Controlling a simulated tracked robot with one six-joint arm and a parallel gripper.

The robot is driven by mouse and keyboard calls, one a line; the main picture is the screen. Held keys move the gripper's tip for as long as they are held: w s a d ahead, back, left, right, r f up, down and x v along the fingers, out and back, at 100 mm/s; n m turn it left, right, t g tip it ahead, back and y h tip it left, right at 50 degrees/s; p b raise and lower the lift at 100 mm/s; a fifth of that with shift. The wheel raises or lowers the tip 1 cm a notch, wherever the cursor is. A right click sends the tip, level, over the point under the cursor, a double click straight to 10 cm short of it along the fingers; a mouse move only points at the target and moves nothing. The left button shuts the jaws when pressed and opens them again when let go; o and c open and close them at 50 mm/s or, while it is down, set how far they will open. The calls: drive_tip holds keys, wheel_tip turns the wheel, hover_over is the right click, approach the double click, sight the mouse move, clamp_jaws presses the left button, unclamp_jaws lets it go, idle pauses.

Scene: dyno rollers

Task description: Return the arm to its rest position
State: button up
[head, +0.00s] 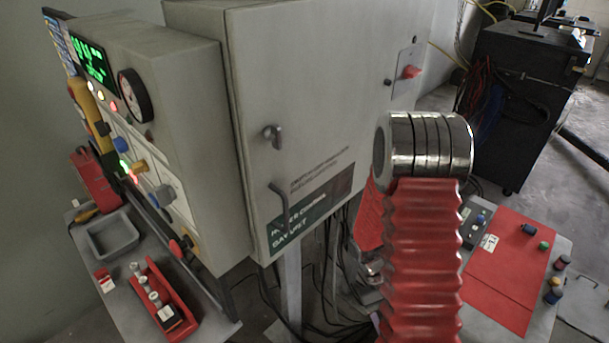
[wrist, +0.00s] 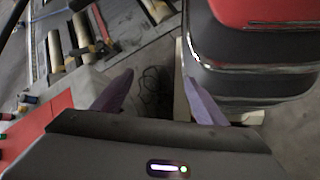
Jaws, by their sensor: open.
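My arm shows in the head view as a red ribbed sleeve with a ringed metal joint, raised in front of the grey cabinet (head: 330,80). My gripper's fingers are not visible in the head view. In the wrist view my gripper (wrist: 155,95) shows two purple-grey fingers set wide apart, with nothing between them. Floor and dark cables lie beyond the gap. The right finger overlaps the edge of a black and red padded object (wrist: 250,60) in the picture; I cannot tell whether they touch.
A control panel (head: 160,130) with a gauge stands left of the cabinet. Below it a table holds a grey tray (head: 112,236) and a red tray (head: 158,300). A red mat (head: 508,262) lies on a table at right. A black cart (head: 515,100) stands behind. Cables hang under the cabinet.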

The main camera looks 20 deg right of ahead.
drive_tip(key=w+a+r+t+y, duration=0.1)
drive_tip(key=a+r+t, duration=0.3)
drive_tip(key=r, duration=0.7)
drive_tip(key=w+a+r+n+t, duration=0.1)
drive_tip(key=a+r+t, duration=0.4)
drive_tip(key=a+r, duration=0.4)
drive_tip(key=w+a+r+t+y, duration=0.1)
drive_tip(key=a+r+t, duration=0.3)
drive_tip(key=r, duration=0.9)
drive_tip(key=shift+a+r+n+t+y, duration=0.15)
drive_tip(key=shift+a+n+t+y, duration=0.2)
drive_tip(key=shift+a, duration=0.85)
drive_tip(key=shift+c, duration=0.2)
